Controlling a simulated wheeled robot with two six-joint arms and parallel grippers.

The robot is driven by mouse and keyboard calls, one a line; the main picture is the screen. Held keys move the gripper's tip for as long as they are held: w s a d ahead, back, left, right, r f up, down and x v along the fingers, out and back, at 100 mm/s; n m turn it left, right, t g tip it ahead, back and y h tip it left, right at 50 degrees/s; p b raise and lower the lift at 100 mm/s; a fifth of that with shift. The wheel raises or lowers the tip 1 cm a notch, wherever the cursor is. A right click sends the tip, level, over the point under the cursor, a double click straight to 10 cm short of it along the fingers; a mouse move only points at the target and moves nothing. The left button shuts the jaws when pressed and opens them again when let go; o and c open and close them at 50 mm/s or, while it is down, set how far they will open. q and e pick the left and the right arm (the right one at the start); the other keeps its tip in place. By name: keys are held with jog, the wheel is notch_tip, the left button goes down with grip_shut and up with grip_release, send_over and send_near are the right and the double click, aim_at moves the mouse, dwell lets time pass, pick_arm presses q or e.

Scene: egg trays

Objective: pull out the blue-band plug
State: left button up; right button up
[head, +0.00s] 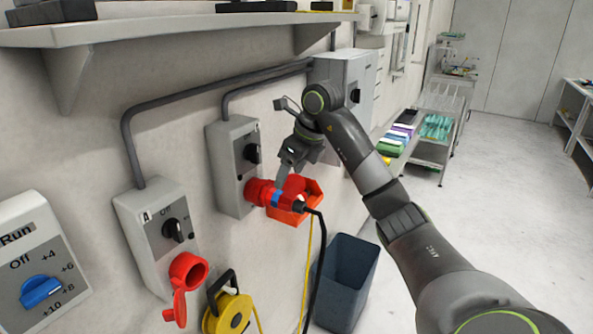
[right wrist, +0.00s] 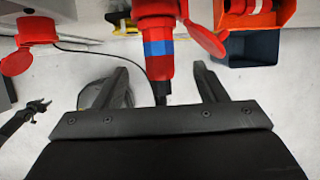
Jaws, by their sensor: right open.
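The red plug with a blue band (head: 276,198) is in the red socket on the grey switch box (head: 229,165) in the head view. Its black cable hangs down from its free end. In the right wrist view the plug (right wrist: 158,48) points away from me, with the blue band around its body. My right gripper (head: 284,178) is at the plug, coming from above and the right. In the right wrist view its two fingers are apart, one on each side of the plug's rear end, with gaps between. My left gripper does not show in the head view.
Box A (head: 150,235), with an open red socket (head: 188,272), stands left of the plug. A yellow cable reel (head: 230,312) hangs below. An orange bin (head: 300,208) is close behind the plug, and a blue-grey bin (head: 345,280) stands below right. A shelf (head: 180,25) juts out above.

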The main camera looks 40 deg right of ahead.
aim_at(289, 196)
jog(key=b+x, duration=0.2)
jog(key=x, duration=0.1)
jog(key=shift+a+f+b, duration=0.15)
jog(key=shift+f+b, duration=0.2)
jog(key=p+x, duration=0.1)
jog(key=x, duration=0.3)
jog(key=shift+w+p, duration=0.2)
jog(key=shift+p, duration=0.15)
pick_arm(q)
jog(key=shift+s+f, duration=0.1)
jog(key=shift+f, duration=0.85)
pick_arm(e)
jog(key=shift+w+f, duration=0.1)
jog(key=shift+f, duration=0.35)
jog(key=c, duration=1.3)
jog(key=shift+f, duration=0.1)
jog(key=shift+s+d, duration=0.2)
jog(key=shift+s, duration=0.25)
jog(key=shift+s+d, duration=0.25)
jog(key=shift+s, duration=0.2)
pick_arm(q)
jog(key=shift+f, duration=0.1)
pick_arm(e)
jog(key=shift+s, duration=0.25)
